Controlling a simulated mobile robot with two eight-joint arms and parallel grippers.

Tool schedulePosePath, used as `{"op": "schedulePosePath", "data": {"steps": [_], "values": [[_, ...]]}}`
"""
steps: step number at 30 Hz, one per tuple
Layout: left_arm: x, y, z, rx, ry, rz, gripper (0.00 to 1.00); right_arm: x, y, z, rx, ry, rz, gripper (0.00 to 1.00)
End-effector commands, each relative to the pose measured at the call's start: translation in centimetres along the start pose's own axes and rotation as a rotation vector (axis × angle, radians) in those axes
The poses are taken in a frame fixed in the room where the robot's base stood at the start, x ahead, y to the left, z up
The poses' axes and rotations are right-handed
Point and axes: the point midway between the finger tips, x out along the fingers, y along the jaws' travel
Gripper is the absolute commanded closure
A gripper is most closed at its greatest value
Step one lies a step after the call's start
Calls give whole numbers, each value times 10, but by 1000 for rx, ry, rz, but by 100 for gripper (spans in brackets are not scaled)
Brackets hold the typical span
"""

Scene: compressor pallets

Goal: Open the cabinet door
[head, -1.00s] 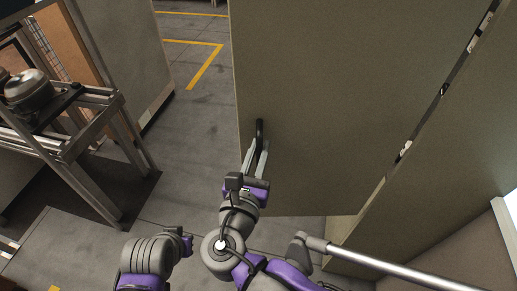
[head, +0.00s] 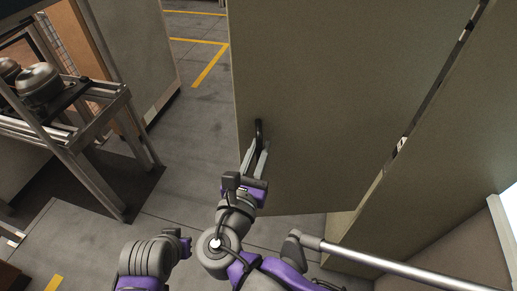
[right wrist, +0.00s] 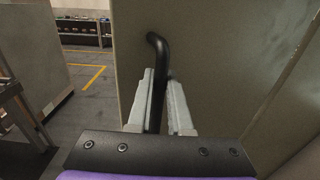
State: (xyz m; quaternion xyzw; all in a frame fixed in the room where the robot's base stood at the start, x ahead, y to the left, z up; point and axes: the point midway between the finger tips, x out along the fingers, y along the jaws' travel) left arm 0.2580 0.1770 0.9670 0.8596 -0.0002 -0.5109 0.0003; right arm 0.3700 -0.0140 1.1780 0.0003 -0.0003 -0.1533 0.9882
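The cabinet door (head: 330,110) is a large flat grey-beige panel filling the middle of the head view. Its free edge is on the left and a narrow gap shows along its right side. It stands at an angle to the panel beside it. A black bar handle (head: 259,130) is near its left edge. My right gripper (head: 255,155) is at this handle. In the right wrist view, the handle (right wrist: 157,60) runs down between the two pale fingers (right wrist: 160,98), which close around it. The lower end of the handle is hidden.
A metal-framed stand (head: 100,125) carrying rounded metal compressors (head: 40,88) is at the left. A beige panel (head: 440,170) stands right of the door. Open grey floor (head: 190,130) with yellow lines lies left of the door.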

Motion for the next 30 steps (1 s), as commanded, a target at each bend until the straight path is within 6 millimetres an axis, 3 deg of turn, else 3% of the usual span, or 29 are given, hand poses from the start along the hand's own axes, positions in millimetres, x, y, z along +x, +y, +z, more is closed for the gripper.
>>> {"op": "schedulePosePath", "data": {"steps": [1,5,16,30], "values": [[0,0,0,0,0,0,100,0,-1,0,0,0,-2,74],[0,0,0,0,0,0,100,0,0,0,0,0,-1,53],[1,0,1,0,-1,0,100,-6,1,0,0,0,3,53],[13,0,16,0,-15,0,100,-86,1,-2,0,2,6,53]]}}
